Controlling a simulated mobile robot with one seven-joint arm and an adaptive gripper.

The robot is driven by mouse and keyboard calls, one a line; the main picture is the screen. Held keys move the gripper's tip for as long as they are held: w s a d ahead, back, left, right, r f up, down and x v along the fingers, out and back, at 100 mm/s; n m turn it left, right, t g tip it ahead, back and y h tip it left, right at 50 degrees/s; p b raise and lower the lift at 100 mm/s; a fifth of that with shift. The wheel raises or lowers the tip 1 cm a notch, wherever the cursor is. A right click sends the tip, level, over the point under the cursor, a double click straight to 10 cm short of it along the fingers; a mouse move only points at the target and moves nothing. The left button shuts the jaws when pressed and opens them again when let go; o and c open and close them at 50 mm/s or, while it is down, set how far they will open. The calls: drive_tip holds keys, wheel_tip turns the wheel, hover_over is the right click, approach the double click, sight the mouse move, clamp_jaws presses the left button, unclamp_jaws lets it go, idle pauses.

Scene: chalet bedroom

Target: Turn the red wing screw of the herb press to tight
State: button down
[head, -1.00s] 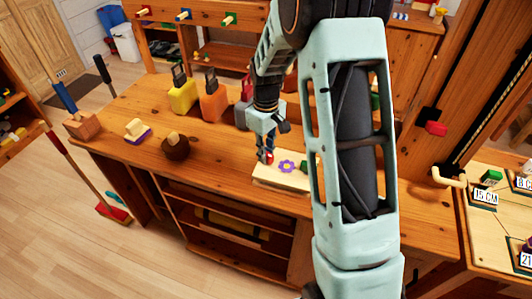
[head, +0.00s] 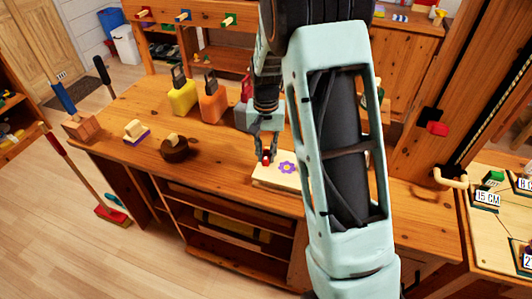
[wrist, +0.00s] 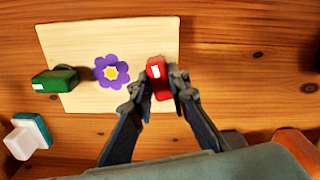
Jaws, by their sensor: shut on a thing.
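The herb press is a pale wooden board (wrist: 105,32) on the workbench with a purple flower (wrist: 111,70) in its middle; the board also shows in the head view (head: 262,179). The red wing screw (wrist: 156,72) stands at the board's right part in the wrist view, with a white mark on its top. My gripper (wrist: 159,100) is shut on the red wing screw, one finger on each side. A green wing screw (wrist: 52,81) sits at the board's left part in the wrist view; my arm hides it in the head view.
A green and white block (wrist: 28,135) lies on the bench near the board. A dark round object with a wooden knob (head: 175,149) is to the left. Bare bench lies between.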

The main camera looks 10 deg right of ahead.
sight(266, 154)
drive_tip(key=shift+m, duration=1.3)
drive_tip(key=c, duration=1.8)
unclamp_jaws()
drive_tip(key=shift+c, duration=0.2)
wheel_tip(266, 154, up, 12)
